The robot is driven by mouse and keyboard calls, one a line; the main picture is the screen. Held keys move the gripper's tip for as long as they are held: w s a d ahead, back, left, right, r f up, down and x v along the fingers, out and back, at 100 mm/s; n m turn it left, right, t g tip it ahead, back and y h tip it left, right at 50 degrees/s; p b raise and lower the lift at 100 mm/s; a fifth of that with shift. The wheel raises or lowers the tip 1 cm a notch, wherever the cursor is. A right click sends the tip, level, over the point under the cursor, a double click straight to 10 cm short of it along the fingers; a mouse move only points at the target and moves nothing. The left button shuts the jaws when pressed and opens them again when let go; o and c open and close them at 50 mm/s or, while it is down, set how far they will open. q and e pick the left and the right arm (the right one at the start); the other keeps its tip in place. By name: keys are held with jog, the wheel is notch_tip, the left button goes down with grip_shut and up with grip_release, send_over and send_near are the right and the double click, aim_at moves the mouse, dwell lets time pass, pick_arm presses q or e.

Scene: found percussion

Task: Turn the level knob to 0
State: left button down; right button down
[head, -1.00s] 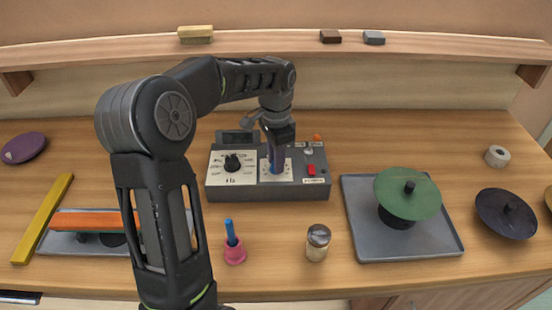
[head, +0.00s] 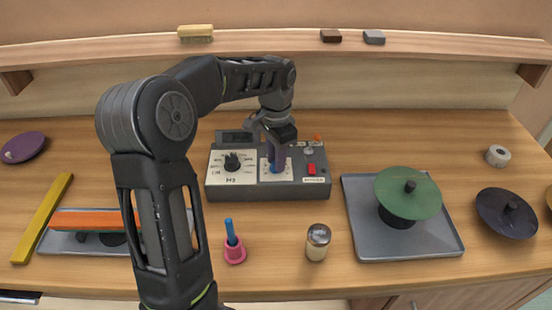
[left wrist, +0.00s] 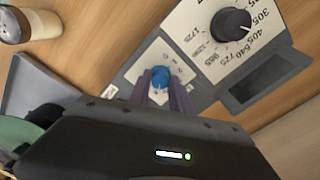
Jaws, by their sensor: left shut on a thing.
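A grey control box (head: 270,192) stands on the bench in the head view. A large black knob (head: 232,161) sits on its left white dial plate. My left gripper (head: 275,163) points down over the smaller plate beside that dial. In the left wrist view my left gripper (left wrist: 163,88) is shut on a blue knob (left wrist: 161,75) on the small white plate. The black knob (left wrist: 231,23) shows there too, apart from the fingers. My right gripper is not in view.
A red button (head: 311,169) and an orange lamp are on the box's right side. A jar (head: 318,242) and a pink cup (head: 235,252) stand in front. A grey tray (head: 357,220) with a green disc is to the right.

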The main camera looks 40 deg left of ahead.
pick_arm(q)
jog(key=n, duration=0.8)
jog(key=shift+n+b, duration=0.4)
jog(key=n, duration=1.3)
jog(key=shift+r+n+p, duration=0.1)
jog(key=shift+n+p, duration=0.2)
jog(key=shift+p, duration=0.05)
jog(key=n, duration=0.3)
jog(key=shift+n+p, duration=0.3)
jog(key=n+p, duration=0.1)
jog(key=n, duration=0.3)
jog(key=shift+n+p, duration=0.8)
jog(key=shift+n, duration=1.4)
